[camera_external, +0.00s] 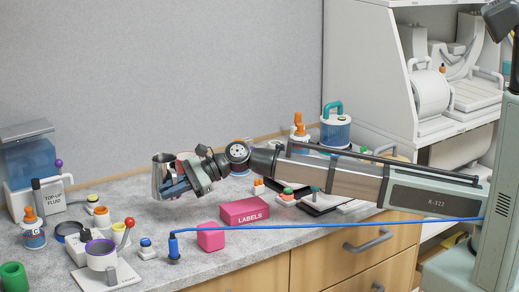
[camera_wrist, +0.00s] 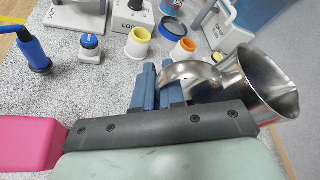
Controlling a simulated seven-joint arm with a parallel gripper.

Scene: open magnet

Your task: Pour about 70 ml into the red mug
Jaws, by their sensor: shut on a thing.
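My gripper (camera_external: 186,178) is shut on the handle of a shiny metal jug (camera_external: 162,178) and holds it above the bench, roughly upright. In the wrist view the blue fingers of the gripper (camera_wrist: 160,88) close at the jug's curved handle, and the open-mouthed jug (camera_wrist: 262,82) is to the right. The liquid level inside it cannot be made out. I see no mug that is clearly red in either view.
A top-up fluid dispenser (camera_external: 28,165) stands at the left. A purple-rimmed white cup (camera_external: 100,255) sits at the front left. A pink labels box (camera_external: 244,211), a pink block (camera_external: 211,237) and a blue cable (camera_external: 330,226) are to the right, near the front edge.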

